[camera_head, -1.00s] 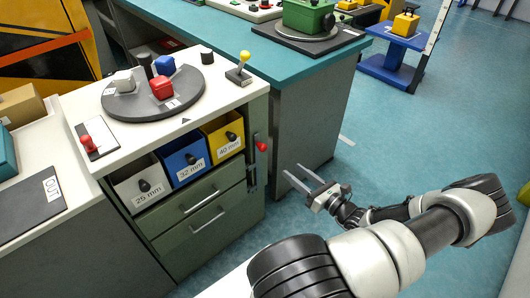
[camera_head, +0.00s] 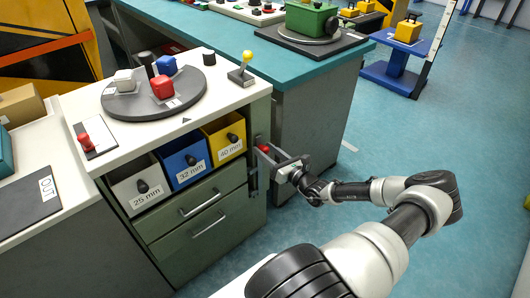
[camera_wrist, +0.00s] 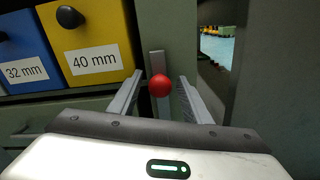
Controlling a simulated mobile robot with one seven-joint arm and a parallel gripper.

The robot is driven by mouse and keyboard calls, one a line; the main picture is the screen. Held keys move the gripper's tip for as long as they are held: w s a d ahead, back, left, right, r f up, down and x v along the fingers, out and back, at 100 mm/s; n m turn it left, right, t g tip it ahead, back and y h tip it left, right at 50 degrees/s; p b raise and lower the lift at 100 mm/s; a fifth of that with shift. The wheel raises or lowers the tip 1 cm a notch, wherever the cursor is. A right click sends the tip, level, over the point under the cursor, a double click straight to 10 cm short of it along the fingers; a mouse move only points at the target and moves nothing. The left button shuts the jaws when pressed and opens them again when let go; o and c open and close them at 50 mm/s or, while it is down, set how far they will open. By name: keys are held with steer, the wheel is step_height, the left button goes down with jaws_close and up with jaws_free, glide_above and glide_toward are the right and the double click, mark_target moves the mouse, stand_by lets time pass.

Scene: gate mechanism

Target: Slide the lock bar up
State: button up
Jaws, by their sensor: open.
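The lock bar shows as a grey vertical strip on the cabinet's right side (camera_wrist: 158,64), with a red ball knob (camera_wrist: 160,86) on it. In the head view the red knob (camera_head: 265,148) sits at the cabinet's right edge, partly behind a finger. My gripper (camera_head: 270,156) is open at the cabinet's side. In the wrist view my gripper's fingers (camera_wrist: 160,92) stand on either side of the red knob, with a gap to each. The bar's lower part is hidden behind my gripper.
The cabinet holds a grey, a blue (camera_head: 184,160) and a yellow bin (camera_head: 224,137) beside the bar, with two drawers below. A yellow-knobbed lever (camera_head: 242,68) stands on top near the corner. The teal-topped bench (camera_head: 300,72) is close behind my gripper.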

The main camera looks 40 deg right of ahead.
mark_target(260, 137)
steer(key=shift+w, duration=0.35)
jaws_close()
step_height(260, 137, up, 4)
steer(key=p, duration=0.4)
steer(key=shift+r, duration=0.15)
steer(key=shift+c, duration=0.6)
jaws_free()
steer(key=shift+o, duration=0.6)
steer(key=s+d+p, duration=0.1)
steer(key=s+p, duration=0.1)
steer(key=s, duration=1.5)
steer(key=shift+s+d+p, duration=0.2)
steer(key=shift+p, duration=0.15)
